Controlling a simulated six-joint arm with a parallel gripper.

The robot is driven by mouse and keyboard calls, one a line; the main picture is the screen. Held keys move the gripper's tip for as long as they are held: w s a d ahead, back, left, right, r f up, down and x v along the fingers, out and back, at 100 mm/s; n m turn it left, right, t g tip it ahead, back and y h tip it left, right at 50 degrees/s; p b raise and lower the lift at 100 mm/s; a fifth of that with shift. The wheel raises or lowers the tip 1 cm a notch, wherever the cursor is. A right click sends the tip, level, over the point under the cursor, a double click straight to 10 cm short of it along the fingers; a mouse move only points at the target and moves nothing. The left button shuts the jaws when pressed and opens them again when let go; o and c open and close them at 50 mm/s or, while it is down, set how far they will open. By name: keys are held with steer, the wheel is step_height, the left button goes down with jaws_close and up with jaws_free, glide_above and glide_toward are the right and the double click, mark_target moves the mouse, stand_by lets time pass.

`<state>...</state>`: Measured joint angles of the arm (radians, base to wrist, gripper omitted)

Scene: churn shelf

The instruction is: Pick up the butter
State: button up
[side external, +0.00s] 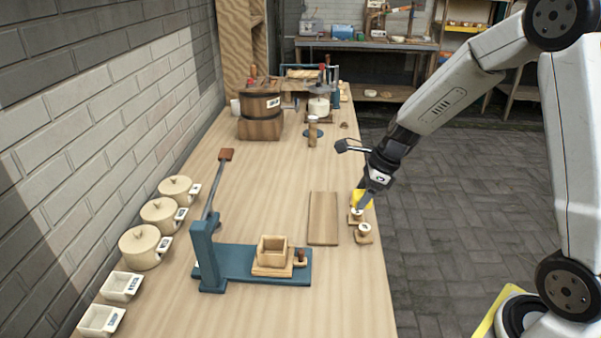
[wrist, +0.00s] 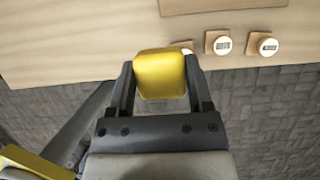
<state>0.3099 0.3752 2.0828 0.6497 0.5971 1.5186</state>
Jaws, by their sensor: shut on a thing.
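The butter (wrist: 160,75) is a yellow block with rounded edges, between the fingers of my gripper (wrist: 160,85) in the wrist view. My gripper is shut on it, one finger on each side. In the side external view the butter (side external: 362,198) shows at the tip of my gripper (side external: 364,200), at the right edge of the wooden table. I cannot tell whether the butter touches the table or is held just above it.
Small wooden stands with white labelled knobs (side external: 364,231) sit close by at the table's right edge. A flat wooden board (side external: 323,218) lies to their left. A blue lever press (side external: 250,262) with a wooden box, lidded pots (side external: 145,246) and a wooden barrel (side external: 260,115) stand farther off.

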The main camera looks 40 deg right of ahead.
steer(key=shift+a, duration=0.1)
stand_by(0.6)
steer(key=shift+w+a, duration=0.4)
steer(key=shift+a, duration=0.05)
steer(key=w+a, duration=0.5)
steer(key=a, duration=0.3)
glide_above(272, 237)
steer(key=s+a, duration=0.2)
steer(key=f, duration=0.2)
steer(key=shift+s+d+r, duration=0.15)
steer(key=shift+d+r, duration=0.05)
steer(key=shift+r, duration=0.05)
steer(key=shift+f, duration=0.1)
steer(key=shift+f, duration=2.2)
steer(key=shift+f, duration=0.6)
